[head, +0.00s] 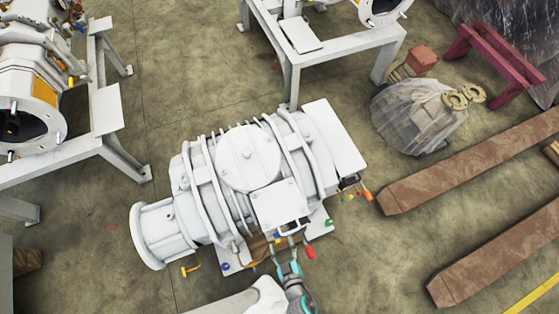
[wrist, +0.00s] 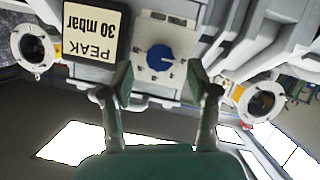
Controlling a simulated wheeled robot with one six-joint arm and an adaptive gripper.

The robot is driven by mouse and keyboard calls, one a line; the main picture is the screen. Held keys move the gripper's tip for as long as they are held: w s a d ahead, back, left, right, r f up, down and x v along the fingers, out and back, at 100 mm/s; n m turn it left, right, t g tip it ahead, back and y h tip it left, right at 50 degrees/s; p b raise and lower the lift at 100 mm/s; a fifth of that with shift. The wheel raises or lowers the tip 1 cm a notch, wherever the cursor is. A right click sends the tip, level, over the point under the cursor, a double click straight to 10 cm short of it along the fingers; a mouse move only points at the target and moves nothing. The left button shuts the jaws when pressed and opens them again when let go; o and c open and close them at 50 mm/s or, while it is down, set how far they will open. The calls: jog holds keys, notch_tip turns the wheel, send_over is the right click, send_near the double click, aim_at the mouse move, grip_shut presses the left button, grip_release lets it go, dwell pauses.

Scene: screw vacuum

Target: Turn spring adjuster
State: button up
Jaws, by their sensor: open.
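A blue knob (wrist: 160,58), which looks like the spring adjuster, sits on a pale plate with dial marks (wrist: 148,32) in the wrist view. My gripper (wrist: 159,76) is open, with one finger on each side of the knob. Gaps show between the fingers and the knob, and I cannot tell how far it is in depth. In the head view my gripper (head: 286,243) is at the near side of the white screw vacuum pump (head: 152,226). I cannot make out the knob for certain there.
An upside-down "PEAK 30 mbar" sign (wrist: 95,32) is beside the knob. Round flanged ports (wrist: 35,48) flank the panel. A red-handled part (head: 310,252) is close right of my gripper. White frames (head: 108,108), a wrapped bundle (head: 418,115) and rusty beams (head: 480,165) stand around; floor between is clear.

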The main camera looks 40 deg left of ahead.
aim_at(278, 235)
jog(key=shift+x, duration=1.8)
grip_shut()
